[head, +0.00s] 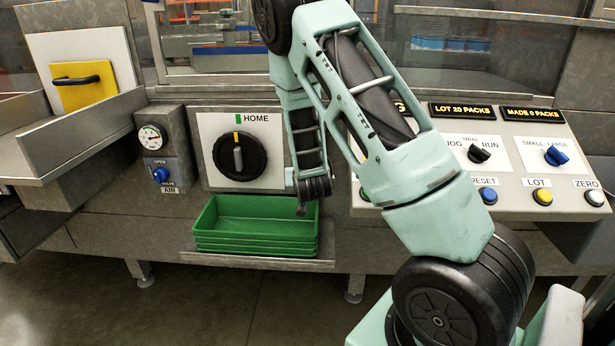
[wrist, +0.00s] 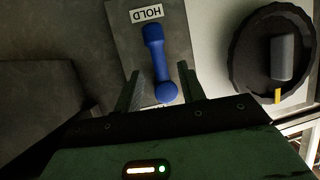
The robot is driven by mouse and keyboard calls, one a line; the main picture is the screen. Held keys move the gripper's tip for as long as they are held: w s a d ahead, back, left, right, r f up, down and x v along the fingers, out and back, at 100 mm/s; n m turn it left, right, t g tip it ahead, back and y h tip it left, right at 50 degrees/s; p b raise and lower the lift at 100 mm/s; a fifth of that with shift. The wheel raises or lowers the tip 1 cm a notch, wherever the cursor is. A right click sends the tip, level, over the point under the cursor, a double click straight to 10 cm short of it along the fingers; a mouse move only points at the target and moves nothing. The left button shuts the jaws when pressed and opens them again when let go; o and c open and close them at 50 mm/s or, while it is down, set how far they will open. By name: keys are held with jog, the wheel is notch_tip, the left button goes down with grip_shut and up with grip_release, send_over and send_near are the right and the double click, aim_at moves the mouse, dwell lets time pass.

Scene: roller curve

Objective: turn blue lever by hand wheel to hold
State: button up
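The blue lever (wrist: 158,60) shows in the wrist view on a grey plate, with a HOLD label (wrist: 146,14) upside down near its far end. Its near rounded end lies between the two fingers of my gripper (wrist: 161,86), with gaps on both sides. My gripper is open and holds nothing. A second label beyond the near end is mostly hidden by my gripper. The hand wheel (head: 239,156) is black with a grey handle, on a white panel marked HOME. It also shows at right in the wrist view (wrist: 246,55). My arm hides the lever in the head view.
A green tray (head: 255,243) sits on a ledge below the hand wheel panel. A gauge and blue air valve (head: 161,174) are at left of the wheel. A control panel with knobs and buttons (head: 520,157) stands at right, partly behind my arm.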

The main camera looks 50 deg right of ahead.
jog(key=p+v, duration=0.6)
jog(key=v, duration=0.3)
jog(key=shift+r, duration=0.35)
jog(key=p, duration=0.3)
jog(key=shift+s+a+r+p, duration=0.15)
jog(key=shift+s+a+p, duration=0.05)
jog(key=shift+a+p, duration=0.2)
jog(key=s+a+p, duration=0.1)
jog(key=p, duration=0.4)
jog(key=shift+s, duration=0.25)
